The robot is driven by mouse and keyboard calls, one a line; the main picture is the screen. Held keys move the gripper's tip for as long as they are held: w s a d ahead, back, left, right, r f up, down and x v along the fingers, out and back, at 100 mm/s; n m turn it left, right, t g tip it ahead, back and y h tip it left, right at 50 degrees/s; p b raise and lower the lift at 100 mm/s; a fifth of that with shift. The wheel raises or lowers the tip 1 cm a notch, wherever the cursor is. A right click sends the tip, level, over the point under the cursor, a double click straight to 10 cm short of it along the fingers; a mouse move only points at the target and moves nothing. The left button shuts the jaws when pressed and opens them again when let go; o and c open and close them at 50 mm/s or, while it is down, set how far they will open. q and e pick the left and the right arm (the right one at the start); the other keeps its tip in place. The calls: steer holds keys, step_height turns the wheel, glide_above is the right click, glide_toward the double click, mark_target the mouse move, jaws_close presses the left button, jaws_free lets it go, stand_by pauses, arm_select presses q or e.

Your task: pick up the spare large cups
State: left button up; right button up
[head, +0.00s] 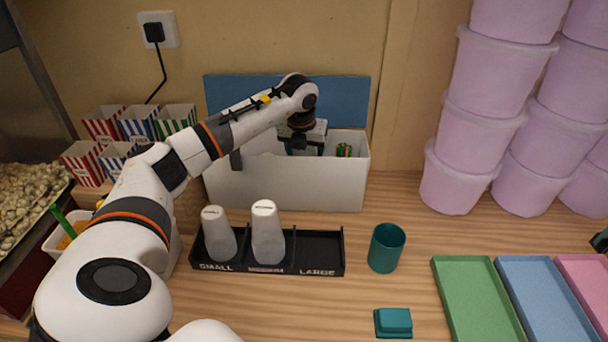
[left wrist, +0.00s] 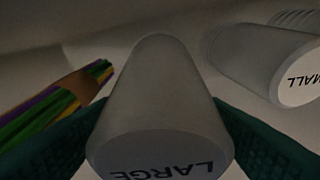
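The spare large cups show in the left wrist view as a grey-white tapered cup (left wrist: 165,100) with LARGE on the end facing the camera. It lies inside a white box (head: 280,188). My left gripper (head: 305,148) reaches down into this box from above. Its teal fingers flank the cup closely on both sides; I cannot tell whether they press on it. The box wall hides the cup in the head view. A black rack (head: 320,250) holds cups in its SMALL and middle slots; its LARGE slot is empty. A small part of my right gripper (head: 600,241) shows at the right edge.
Inside the box, a cup marked SMALL (left wrist: 270,60) lies to the right and a striped bundle (left wrist: 55,105) to the left. A teal tumbler (head: 386,248), a teal block (head: 393,322), coloured trays (head: 475,300) and lilac tubs (head: 480,95) stand to the right.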

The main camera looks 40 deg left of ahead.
arm_select(q)
steer(key=c, duration=0.9)
steer(key=shift+r, duration=0.2)
